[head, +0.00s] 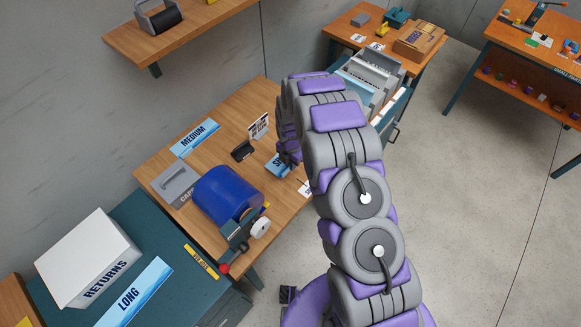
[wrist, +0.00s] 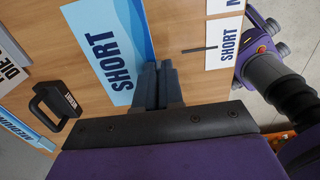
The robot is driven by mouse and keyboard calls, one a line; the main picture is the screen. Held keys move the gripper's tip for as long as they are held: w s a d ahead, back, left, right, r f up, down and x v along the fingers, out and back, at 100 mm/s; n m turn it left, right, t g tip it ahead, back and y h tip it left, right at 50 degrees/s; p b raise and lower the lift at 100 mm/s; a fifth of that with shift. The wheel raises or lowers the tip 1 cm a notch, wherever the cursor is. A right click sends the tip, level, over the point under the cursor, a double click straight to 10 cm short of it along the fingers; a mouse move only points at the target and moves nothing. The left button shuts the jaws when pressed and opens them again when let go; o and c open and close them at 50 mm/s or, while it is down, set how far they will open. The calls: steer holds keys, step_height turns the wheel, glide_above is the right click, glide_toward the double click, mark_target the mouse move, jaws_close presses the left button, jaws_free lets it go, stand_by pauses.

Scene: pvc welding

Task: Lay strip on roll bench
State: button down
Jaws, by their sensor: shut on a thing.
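My gripper (head: 289,156) is low over the right end of the wooden roll bench (head: 228,128). In the wrist view its fingers (wrist: 160,70) are shut on the edge of the blue and white SHORT strip (wrist: 108,45). The strip also shows in the head view (head: 276,165), partly hidden by my arm. It looks flat, close above or on the bench top; I cannot tell whether it touches. A MEDIUM strip (head: 195,138) lies at the bench's back edge. A LONG strip (head: 135,292) lies on the teal cabinet at left.
A blue roll (head: 227,194) with a dispenser stands at the bench's front. A white SHORT label (wrist: 226,45) is right of the fingers. A RETURNS box (head: 88,257) is at left.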

steer(key=shift+w+a+f, duration=0.15)
steer(key=shift+w+a, duration=0.05)
steer(key=shift+a, duration=0.1)
step_height(320, 180, down, 3)
steer(key=shift+a+f, duration=0.1)
steer(key=shift+f, duration=0.1)
steer(key=shift+r, duration=0.1)
steer(key=c, duration=1.3)
jaws_free()
steer(key=shift+o, duration=0.2)
step_height(320, 180, up, 12)
